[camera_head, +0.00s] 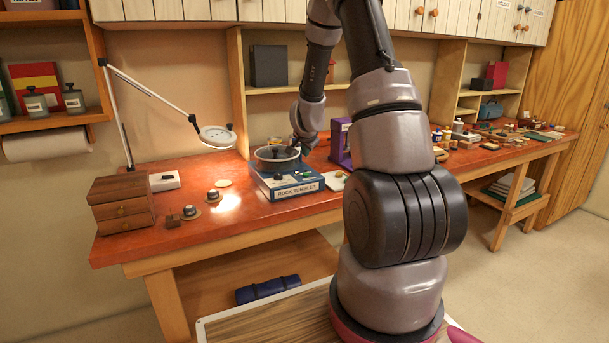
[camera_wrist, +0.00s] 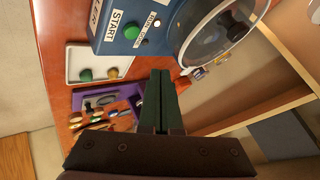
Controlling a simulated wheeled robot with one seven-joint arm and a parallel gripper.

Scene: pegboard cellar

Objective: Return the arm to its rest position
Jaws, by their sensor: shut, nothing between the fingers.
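My arm (camera_head: 395,130) reaches up from my base and bends over and down to the workbench. My gripper (camera_head: 303,146) is just above and behind the right part of the blue rock tumbler (camera_head: 287,186), partly hidden by the wrist and small in the head view. In the wrist view my gripper's dark fingers (camera_wrist: 162,75) are together with nothing between them. The tumbler's blue case (camera_wrist: 108,42) shows a green START button (camera_wrist: 131,32) and a round clear-lidded drum (camera_wrist: 215,45), apart from the fingers.
A white tray (camera_wrist: 92,76) with a green and a gold piece lies near the tumbler. A purple stand (camera_head: 340,143) is right of it. A lamp (camera_head: 216,135), a wooden drawer box (camera_head: 121,203) and shelves surround the red bench (camera_head: 250,222). Floor at right is clear.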

